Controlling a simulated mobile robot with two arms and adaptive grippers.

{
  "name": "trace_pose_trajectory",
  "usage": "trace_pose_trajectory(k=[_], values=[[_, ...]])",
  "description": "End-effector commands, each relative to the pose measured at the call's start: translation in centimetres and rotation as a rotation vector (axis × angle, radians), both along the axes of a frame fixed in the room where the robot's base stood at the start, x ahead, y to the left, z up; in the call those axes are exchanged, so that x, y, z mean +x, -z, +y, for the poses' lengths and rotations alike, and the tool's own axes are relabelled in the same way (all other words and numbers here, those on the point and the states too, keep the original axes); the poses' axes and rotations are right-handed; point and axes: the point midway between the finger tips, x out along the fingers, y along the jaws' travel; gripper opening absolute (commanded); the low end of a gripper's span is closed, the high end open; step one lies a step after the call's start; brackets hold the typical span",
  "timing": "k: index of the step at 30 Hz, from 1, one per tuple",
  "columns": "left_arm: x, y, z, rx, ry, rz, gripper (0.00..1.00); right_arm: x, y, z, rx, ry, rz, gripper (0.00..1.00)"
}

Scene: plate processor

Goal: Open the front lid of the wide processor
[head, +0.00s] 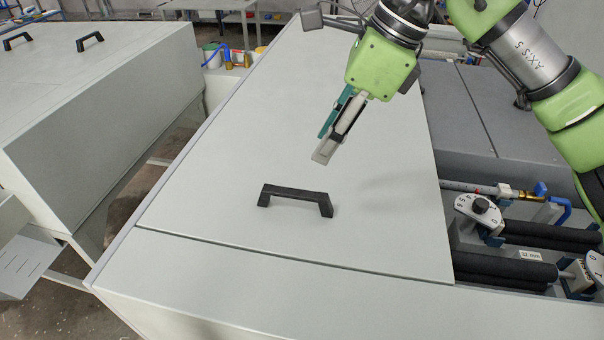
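The wide processor's light grey lid (230,165) lies flat and closed in the head view, with a seam along its near edge. A black bar handle (294,194) stands on the lid near that seam. My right gripper (328,150) hangs above the lid, up and to the right of the handle and apart from it. Its fingers point down and left and look close together, seen nearly edge-on, so I cannot tell if there is a gap. Nothing shows between them. My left gripper is not in view.
To the right of the lid, an open section shows black rollers (505,265) and a white dial (480,207). Dark grey covers (500,110) lie behind it. Another grey machine (100,100) with two black handles stands at the left, across a floor gap. The lid surface around the handle is clear.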

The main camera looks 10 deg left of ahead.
Motion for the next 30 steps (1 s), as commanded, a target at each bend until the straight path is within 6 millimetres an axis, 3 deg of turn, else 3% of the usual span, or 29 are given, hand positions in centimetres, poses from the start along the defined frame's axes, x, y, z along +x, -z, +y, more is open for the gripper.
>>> trace_pose_trajectory(k=[7, 15, 21, 30], values=[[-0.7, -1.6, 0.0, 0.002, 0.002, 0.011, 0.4, -0.1, 4.8, 2.1, -0.002, -0.002, 0.006, 0.31], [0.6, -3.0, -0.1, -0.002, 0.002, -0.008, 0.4, -0.1, 9.2, 3.9, 0.0, -0.002, 0.004, 0.31], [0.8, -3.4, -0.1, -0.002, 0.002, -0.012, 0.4, -0.1, 10.7, 4.5, 0.001, 0.0, 0.001, 0.31], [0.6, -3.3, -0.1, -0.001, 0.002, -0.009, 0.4, 0.0, 11.0, 4.6, 0.0, 0.0, 0.0, 0.31]])
